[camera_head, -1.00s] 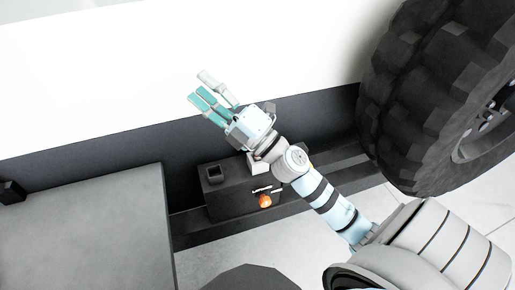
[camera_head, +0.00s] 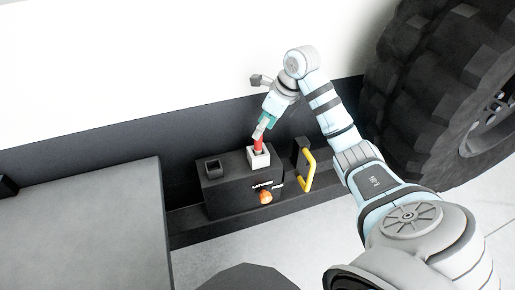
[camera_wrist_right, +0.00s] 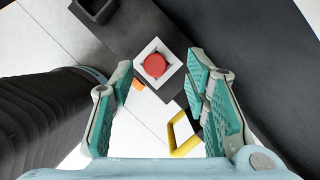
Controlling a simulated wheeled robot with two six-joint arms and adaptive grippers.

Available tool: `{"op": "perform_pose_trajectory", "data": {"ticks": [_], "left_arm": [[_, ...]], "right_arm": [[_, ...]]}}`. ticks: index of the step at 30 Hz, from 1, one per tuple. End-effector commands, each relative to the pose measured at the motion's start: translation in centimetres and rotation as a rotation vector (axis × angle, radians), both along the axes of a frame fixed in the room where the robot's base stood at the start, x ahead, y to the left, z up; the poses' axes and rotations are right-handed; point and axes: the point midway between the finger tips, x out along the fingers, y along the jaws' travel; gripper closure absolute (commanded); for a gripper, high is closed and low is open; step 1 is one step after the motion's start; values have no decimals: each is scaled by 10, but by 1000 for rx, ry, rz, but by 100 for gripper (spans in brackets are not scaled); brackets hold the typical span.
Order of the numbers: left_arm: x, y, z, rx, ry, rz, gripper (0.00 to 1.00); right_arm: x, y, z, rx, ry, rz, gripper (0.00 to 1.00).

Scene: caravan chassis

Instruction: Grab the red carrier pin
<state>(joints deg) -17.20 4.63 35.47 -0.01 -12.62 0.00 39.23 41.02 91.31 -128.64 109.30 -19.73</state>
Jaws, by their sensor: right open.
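The red carrier pin (camera_head: 258,145) stands upright in a white square socket (camera_head: 259,160) on top of a black box (camera_head: 226,190). In the right wrist view the round red top of the pin (camera_wrist_right: 155,66) shows inside the white socket (camera_wrist_right: 171,86), between and beyond the fingers. My right gripper (camera_head: 261,128) points down just above the pin in the head view, its fingertips close to the pin's top. In the wrist view the right gripper (camera_wrist_right: 158,75) is open, with the fingers wide apart and nothing between them. My left gripper is not in view.
A yellow handle (camera_head: 307,171) stands right of the box. An orange knob (camera_head: 265,197) is on its front, and an empty black socket (camera_head: 213,168) on its top left. A large tyre (camera_head: 440,90) is at the right, a grey slab (camera_head: 85,225) at the left.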

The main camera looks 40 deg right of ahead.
Motion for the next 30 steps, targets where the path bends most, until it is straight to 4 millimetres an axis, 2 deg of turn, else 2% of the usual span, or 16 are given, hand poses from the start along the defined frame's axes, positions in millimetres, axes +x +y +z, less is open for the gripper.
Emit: {"op": "perform_pose_trajectory", "data": {"ticks": [6, 12, 13, 21, 30], "left_arm": [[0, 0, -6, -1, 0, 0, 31], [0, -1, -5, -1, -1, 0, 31], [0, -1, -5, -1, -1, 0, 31], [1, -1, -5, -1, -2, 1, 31], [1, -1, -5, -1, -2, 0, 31]], "right_arm": [[10, 9, -39, 3, 3, 2, 57], [12, 10, -43, 1, 0, 0, 57], [12, 10, -42, 1, 0, 0, 59], [12, 10, -42, 1, 0, 0, 100], [12, 10, -41, 1, -1, 1, 100]]}}
